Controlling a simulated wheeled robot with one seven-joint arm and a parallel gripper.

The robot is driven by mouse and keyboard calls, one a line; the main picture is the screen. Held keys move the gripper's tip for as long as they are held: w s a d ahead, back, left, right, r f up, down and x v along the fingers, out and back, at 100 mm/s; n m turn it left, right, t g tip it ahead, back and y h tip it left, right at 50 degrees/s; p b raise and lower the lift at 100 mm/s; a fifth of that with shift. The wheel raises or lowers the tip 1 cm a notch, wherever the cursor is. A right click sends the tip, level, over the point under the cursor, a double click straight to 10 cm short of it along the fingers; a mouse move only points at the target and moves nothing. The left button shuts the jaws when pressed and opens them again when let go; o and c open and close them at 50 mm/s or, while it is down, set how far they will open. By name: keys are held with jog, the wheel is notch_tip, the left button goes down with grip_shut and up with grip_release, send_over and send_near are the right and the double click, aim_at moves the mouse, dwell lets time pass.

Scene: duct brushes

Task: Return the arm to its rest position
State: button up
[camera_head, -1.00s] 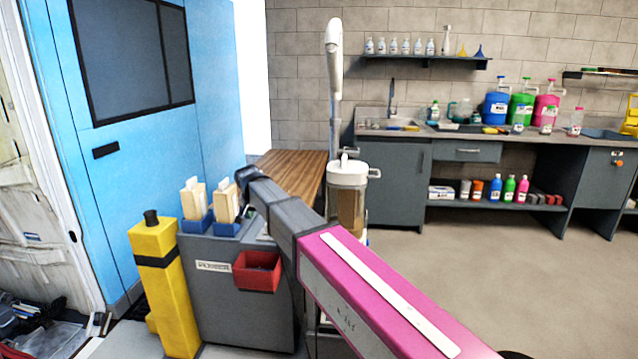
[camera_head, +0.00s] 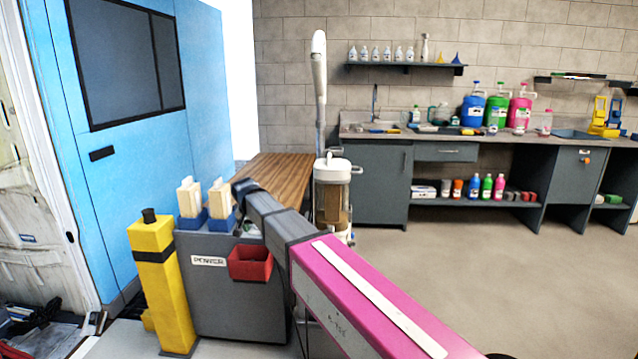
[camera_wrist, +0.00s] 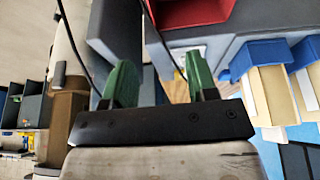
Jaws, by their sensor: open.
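My gripper (camera_wrist: 160,80) shows in the wrist view with its two green fingers apart and nothing between them. In the head view my pink and grey arm (camera_head: 365,300) reaches from the lower right toward the grey cabinet marked POWER (camera_head: 235,310); the gripper itself is hidden there. Two cream brush-like blocks (camera_head: 189,197) stand in blue holders on the cabinet top, left of the arm. They also show at the right of the wrist view (camera_wrist: 268,95), apart from the fingers.
A red bin (camera_head: 250,264) hangs on the cabinet front, close to my arm. A yellow post (camera_head: 165,295) stands at its left. Behind are a wooden bench (camera_head: 275,178) and a white canister machine (camera_head: 335,172). Open floor (camera_head: 480,270) lies to the right.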

jog(key=s+d+f+g, duration=0.1)
jog(key=s+d+f, duration=0.5)
jog(key=d, duration=0.7)
jog(key=s+d+f+g, duration=0.1)
jog(key=s+d+f, duration=0.5)
jog(key=d, duration=0.8)
jog(key=s+d+f+g, duration=0.2)
jog(key=s+d+f, duration=0.5)
jog(key=d, duration=0.7)
notch_tip(320, 180, down, 2)
jog(key=shift+d+f+n, duration=0.25)
jog(key=shift+n, duration=0.15)
